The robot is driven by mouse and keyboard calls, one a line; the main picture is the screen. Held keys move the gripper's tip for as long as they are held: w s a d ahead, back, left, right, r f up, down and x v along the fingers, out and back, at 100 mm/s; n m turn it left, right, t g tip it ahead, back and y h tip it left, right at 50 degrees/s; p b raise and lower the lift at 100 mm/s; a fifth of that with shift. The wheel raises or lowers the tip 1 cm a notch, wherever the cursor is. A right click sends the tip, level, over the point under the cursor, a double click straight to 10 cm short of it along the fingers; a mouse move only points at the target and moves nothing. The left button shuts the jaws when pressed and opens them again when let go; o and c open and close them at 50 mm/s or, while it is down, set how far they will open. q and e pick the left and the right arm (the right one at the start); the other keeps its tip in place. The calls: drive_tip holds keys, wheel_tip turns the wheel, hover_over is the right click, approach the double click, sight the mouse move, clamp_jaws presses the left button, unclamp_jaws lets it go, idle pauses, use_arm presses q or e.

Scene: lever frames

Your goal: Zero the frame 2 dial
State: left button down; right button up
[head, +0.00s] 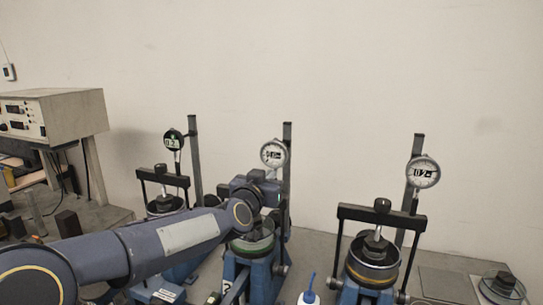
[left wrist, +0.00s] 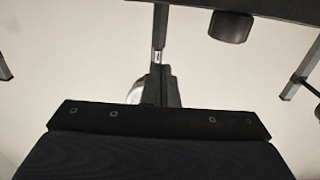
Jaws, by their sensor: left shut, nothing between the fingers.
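The middle frame's round white dial (head: 273,153) sits on a grey upright post (head: 287,160) in the head view. The dial shows a small dark readout whose value I cannot read for certain. My left gripper (head: 262,189) is just below the dial, in front of the post, and hides the frame's crossbar. In the left wrist view its shut fingers (left wrist: 164,88) show empty, with a pale round edge (left wrist: 136,92) partly hidden beside them, probably the dial. My right gripper is not in view.
A left frame has a dark dial (head: 173,139); a right frame has a white dial (head: 423,172) and a black crossbar (head: 382,216). A white bottle with a blue tip (head: 309,290) stands at the front. A control box (head: 52,115) is at the left.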

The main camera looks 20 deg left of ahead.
use_arm(q)
drive_tip(key=shift+r+p, duration=0.4)
drive_tip(key=shift+r, duration=0.1)
idle(0.8)
drive_tip(key=shift+d+r+p, duration=0.15)
drive_tip(key=shift+d+p, duration=0.15)
drive_tip(key=shift+p, duration=0.2)
drive_tip(key=s+f, duration=0.1)
drive_tip(key=s, duration=0.5)
drive_tip(key=shift+d+f, duration=0.15)
drive_tip(key=shift+d, duration=0.1)
idle(0.6)
